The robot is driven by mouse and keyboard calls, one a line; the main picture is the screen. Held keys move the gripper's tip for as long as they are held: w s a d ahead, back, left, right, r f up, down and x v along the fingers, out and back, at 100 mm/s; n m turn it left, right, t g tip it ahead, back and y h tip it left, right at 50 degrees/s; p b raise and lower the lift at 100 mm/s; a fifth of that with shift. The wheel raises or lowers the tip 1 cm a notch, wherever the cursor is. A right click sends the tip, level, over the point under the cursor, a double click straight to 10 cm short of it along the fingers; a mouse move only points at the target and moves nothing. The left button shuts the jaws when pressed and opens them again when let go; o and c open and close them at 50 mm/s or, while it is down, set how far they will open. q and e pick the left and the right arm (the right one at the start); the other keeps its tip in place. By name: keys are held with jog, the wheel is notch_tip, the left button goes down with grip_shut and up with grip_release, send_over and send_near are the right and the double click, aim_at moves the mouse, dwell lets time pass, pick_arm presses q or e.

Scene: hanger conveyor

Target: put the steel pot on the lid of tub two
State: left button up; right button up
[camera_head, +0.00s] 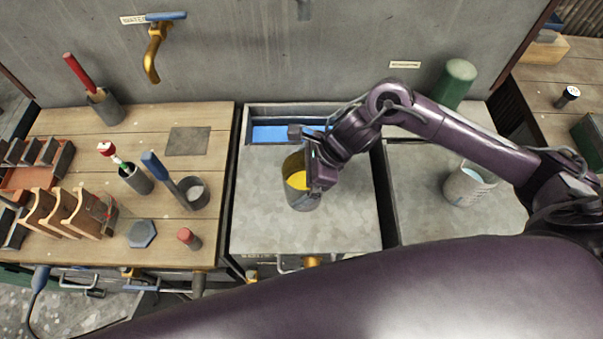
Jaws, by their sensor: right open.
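A grey metal pot with yellow inside (301,197), which looks like the steel pot, stands upright on the grey metal lid (345,215) of the middle tub. My right gripper (312,168) is open at the pot's right rim and overlaps it in the picture; I cannot tell whether it touches. A second grey lid (420,215) lies to the right. I cannot read which tub is tub two. My left gripper is not in view.
A pale bucket (462,190) stands on the right lid, with a green cylinder (454,84) behind. A blue-bottomed trough (272,134) lies behind the middle lid. The left wooden bench (130,225) holds tools and cups. The middle lid's front is clear.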

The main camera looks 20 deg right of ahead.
jog(key=b+v, duration=0.2)
jog(key=v, duration=0.8)
jog(key=shift+d+r, duration=0.15)
jog(key=shift+r, duration=0.15)
jog(key=shift+s+d+r+b, duration=0.1)
jog(key=shift+d+r+b, duration=0.1)
jog(key=shift+r, duration=0.15)
jog(key=shift+s+d+r+b, duration=0.1)
jog(key=shift+r+b, duration=0.05)
jog(key=shift+r, duration=0.15)
